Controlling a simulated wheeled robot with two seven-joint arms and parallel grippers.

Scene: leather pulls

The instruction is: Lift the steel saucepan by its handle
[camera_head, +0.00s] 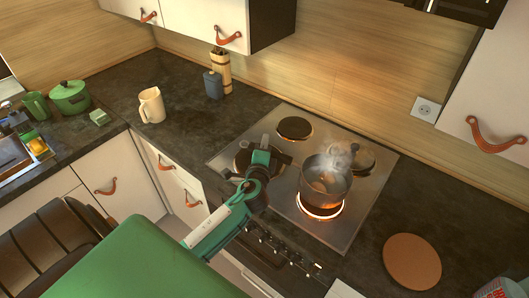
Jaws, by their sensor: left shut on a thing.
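The steel saucepan (325,184) is upright over the front right burner of the hob, with steam rising from it. The burner's glowing ring (320,211) shows below its base; I cannot tell for certain whether the pan touches it. My left gripper (262,158) is left of the pan, shut on what seems to be its handle. The handle is mostly hidden by the gripper and wrist. My right gripper is not in view.
The hob (365,205) has other burners, one at the back (295,129). A round cork mat (412,262) lies on the dark counter to the right. A cream jug (152,105), a blue-grey jar (213,85) and a green pot (70,98) stand to the left.

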